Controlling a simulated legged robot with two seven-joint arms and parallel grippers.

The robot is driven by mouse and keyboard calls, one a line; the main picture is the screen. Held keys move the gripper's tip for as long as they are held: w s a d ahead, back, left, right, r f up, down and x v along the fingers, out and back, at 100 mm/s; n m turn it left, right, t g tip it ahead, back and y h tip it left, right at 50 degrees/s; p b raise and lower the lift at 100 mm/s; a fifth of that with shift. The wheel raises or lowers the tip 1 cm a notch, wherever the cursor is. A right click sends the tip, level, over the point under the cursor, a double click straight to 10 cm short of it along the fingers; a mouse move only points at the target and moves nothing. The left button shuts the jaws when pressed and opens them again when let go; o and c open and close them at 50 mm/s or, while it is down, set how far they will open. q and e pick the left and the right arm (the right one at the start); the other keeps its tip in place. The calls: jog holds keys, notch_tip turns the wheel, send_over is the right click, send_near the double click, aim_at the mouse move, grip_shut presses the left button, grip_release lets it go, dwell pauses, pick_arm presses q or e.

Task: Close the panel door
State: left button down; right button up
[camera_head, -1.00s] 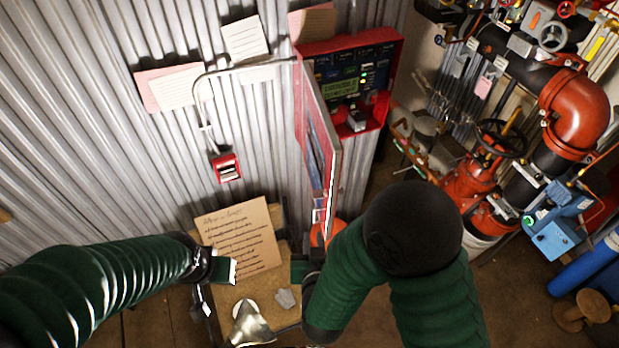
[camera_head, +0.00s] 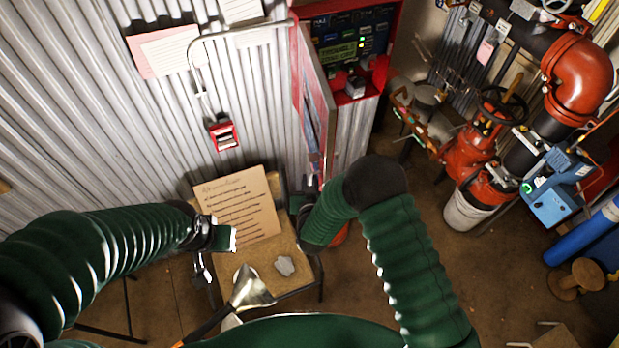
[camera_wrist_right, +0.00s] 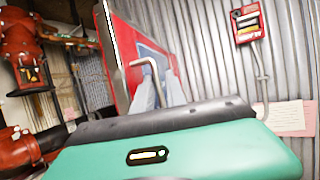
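The red panel box (camera_head: 384,85) is on the corrugated wall in the head view, its electronics exposed. Its door (camera_head: 318,115) stands open, swung out from the box's left side and seen nearly edge-on. The door's red face (camera_wrist_right: 122,50) also shows in the right wrist view, with a bent grey rod in front of it. My right gripper (camera_head: 303,205) is just below the door's lower end; its fingers are mostly hidden, and contact cannot be told. My left gripper (camera_head: 228,238) is lower left, away from the door, beside the written board; its opening is unclear.
A small table (camera_head: 290,245) stands below the door, holding a written cardboard sheet (camera_head: 240,205) and a grey stone-like piece. A red pull station (camera_head: 223,134) is on the wall. Red valves and pipes (camera_head: 470,150) stand at right. Floor between is partly clear.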

jog(key=shift+w+d+f, duration=0.15)
jog(key=shift+w+d, duration=0.15)
jog(key=shift+d, duration=0.1)
jog(key=shift+c, duration=0.3)
grip_shut()
jog(key=shift+a, duration=0.1)
jog(key=shift+a, duration=0.2)
jog(key=shift+d, duration=0.15)
dwell(0.4)
